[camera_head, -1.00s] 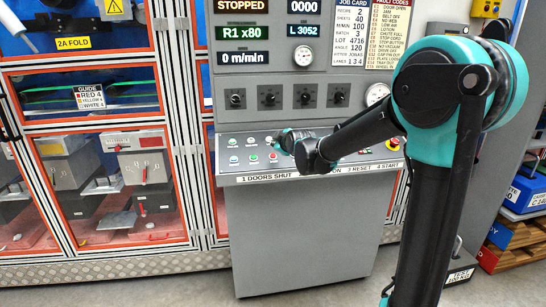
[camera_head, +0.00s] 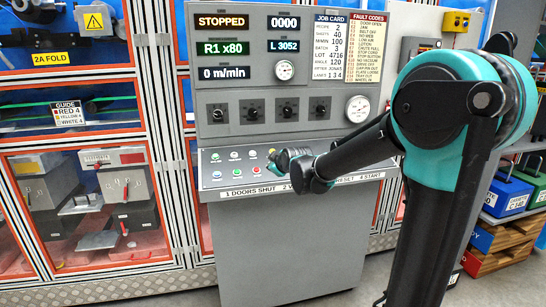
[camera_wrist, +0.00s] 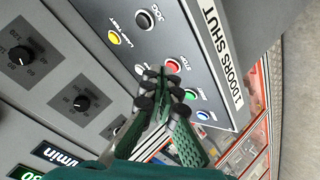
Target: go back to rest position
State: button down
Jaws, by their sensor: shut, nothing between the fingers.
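My gripper (camera_head: 284,158) is in front of the control console (camera_head: 285,240), over its sloped button shelf, in the head view. In the wrist view my gripper (camera_wrist: 165,84) is shut and empty, its dark fingertips together over the button panel (camera_wrist: 125,25). Behind and around the fingertips are a red STOP button (camera_wrist: 173,66), a green button (camera_wrist: 190,95) and a blue button (camera_wrist: 203,115). I cannot tell whether the fingertips touch the panel. My arm bends down from the upper right and hides part of the shelf and its label strip.
A glass-doored machine with orange frames (camera_head: 85,150) stands on the left. Blue and green bins (camera_head: 508,195) sit on a shelf at the right, above wooden crates (camera_head: 498,240). Grey floor is free at the lower right.

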jog(key=s+d+f+m+g+h, duration=0.1)
jog(key=s+d+f+m+g, duration=0.1)
jog(key=s+d+f+m, duration=0.2)
jog(key=s+d+f+m+g+h, duration=0.2)
jog(key=s+d+f+m, duration=0.2)
jog(key=s+d+f, duration=0.6)
jog(key=s+d+f+m+g+h, duration=0.1)
jog(key=s+d+f+m+g, duration=0.2)
jog(key=s, duration=1.6)
jog(key=d+f+m, duration=0.2)
jog(key=d+f, duration=0.2)
jog(key=d, duration=0.2)
jog(key=shift+s+d+h, duration=0.25)
jog(key=shift+s+h, duration=0.05)
jog(key=shift+s, duration=0.05)
